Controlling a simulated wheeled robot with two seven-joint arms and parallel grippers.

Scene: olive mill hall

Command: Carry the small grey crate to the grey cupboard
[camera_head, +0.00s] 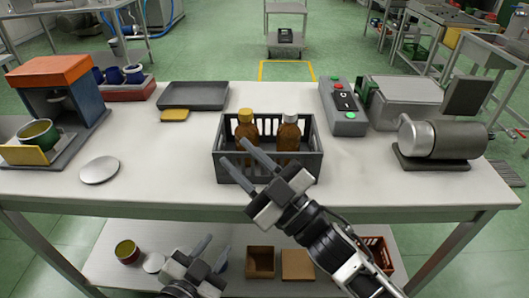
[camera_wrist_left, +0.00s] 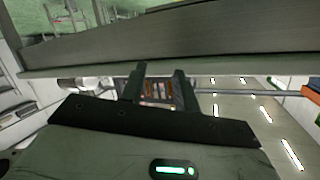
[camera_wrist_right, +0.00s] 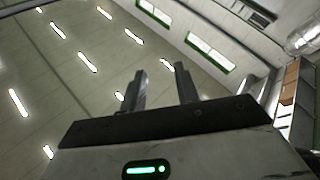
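The small grey crate (camera_head: 314,152) stands upright on the worktable near its front edge, in the head view. It holds two brown bottles, one with a yellow cap (camera_head: 246,130) and one with a white cap (camera_head: 289,135). My right gripper (camera_head: 234,151) is open, its fingers apart in front of and above the crate's front left part. I cannot tell whether they touch the crate. My left gripper (camera_head: 217,245) is lower, in front of the table, open and empty. Its fingers are also apart in the left wrist view (camera_wrist_left: 160,72). I cannot identify a grey cupboard in any view.
The white worktable (camera_head: 190,190) also carries a dark tray (camera_head: 193,95), a round plate (camera_head: 99,170), a red-buttoned control box (camera_head: 343,106) and a metal cylinder machine (camera_head: 440,140). The lower shelf (camera_head: 110,270) holds small boxes. A cart (camera_head: 286,45) stands on the open green floor behind.

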